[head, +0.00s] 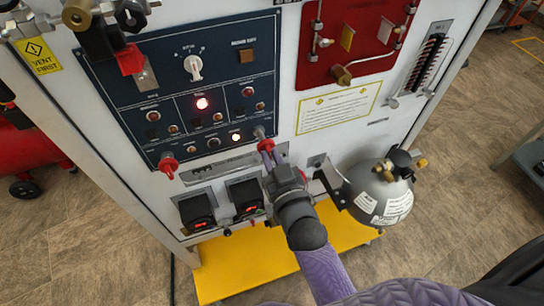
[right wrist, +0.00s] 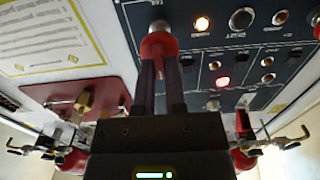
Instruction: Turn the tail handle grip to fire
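The blue control panel (head: 190,85) stands in the middle of the head view. A red handle grip (head: 266,145) sticks out of its lower right corner on a metal stem. I take this for the tail handle grip, though I cannot read its label. My right gripper (head: 271,155) reaches it from below, with its fingers on either side of the red grip. In the right wrist view the red grip (right wrist: 159,46) sits between the dark fingertips (right wrist: 160,66), which look closed on it. A similar red grip (head: 168,162) at the panel's lower left is free. My left gripper is out of view.
A grey round bottle (head: 382,190) with brass fittings hangs right of my right arm. Two small displays (head: 197,208) sit below the panel. A red valve board (head: 350,40) is at upper right. A yellow base plate (head: 235,262) lies below.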

